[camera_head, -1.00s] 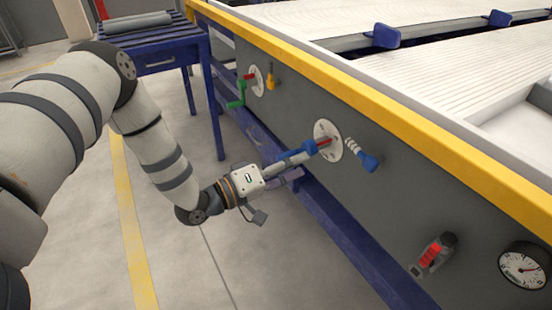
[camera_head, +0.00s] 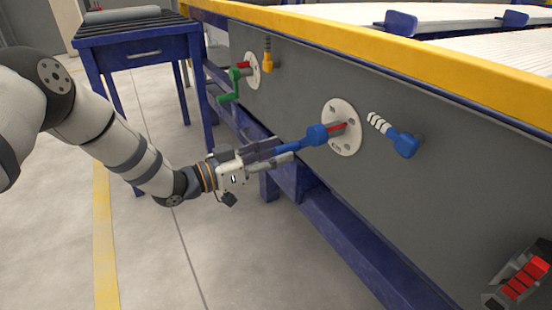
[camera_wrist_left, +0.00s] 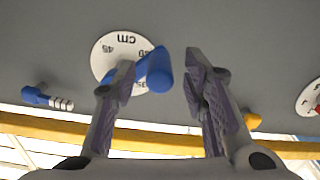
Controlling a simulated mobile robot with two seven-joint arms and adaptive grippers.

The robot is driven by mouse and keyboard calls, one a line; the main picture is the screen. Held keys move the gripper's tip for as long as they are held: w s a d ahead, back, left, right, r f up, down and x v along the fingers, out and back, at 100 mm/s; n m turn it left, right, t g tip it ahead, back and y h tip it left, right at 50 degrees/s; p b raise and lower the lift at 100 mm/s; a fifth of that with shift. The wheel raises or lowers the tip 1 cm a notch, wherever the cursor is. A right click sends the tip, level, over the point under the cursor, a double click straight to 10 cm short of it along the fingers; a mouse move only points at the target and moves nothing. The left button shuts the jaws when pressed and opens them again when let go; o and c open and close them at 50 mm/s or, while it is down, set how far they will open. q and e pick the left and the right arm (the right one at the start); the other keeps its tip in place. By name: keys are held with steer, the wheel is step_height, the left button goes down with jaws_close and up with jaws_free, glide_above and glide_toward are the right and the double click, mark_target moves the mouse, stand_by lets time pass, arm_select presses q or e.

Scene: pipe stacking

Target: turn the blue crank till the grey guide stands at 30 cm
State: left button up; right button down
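The blue crank (camera_head: 316,135) sits on a white round dial (camera_head: 345,142) with a red pointer (camera_head: 337,130) on the grey side panel. Its arm reaches left towards my left gripper (camera_head: 285,150). In the left wrist view, the gripper (camera_wrist_left: 158,70) is open, with one finger on each side of the blue crank handle (camera_wrist_left: 160,72). The handle lies closer to the left finger there; contact cannot be told. That view shows the dial (camera_wrist_left: 104,68) upside down, with "cm" and "45" legible. I cannot make out the grey guide. My right gripper is not in view.
A green crank (camera_head: 229,98) on another dial and a yellow handle (camera_head: 267,55) sit farther left. A blue handle with white stripes (camera_head: 400,142) juts out right of the dial. A red switch (camera_head: 524,280) is at lower right. A blue roller table (camera_head: 145,55) stands behind.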

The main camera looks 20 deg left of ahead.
arm_select(q)
steer(key=shift+w+d, duration=0.1)
jaws_close()
stand_by(0.3)
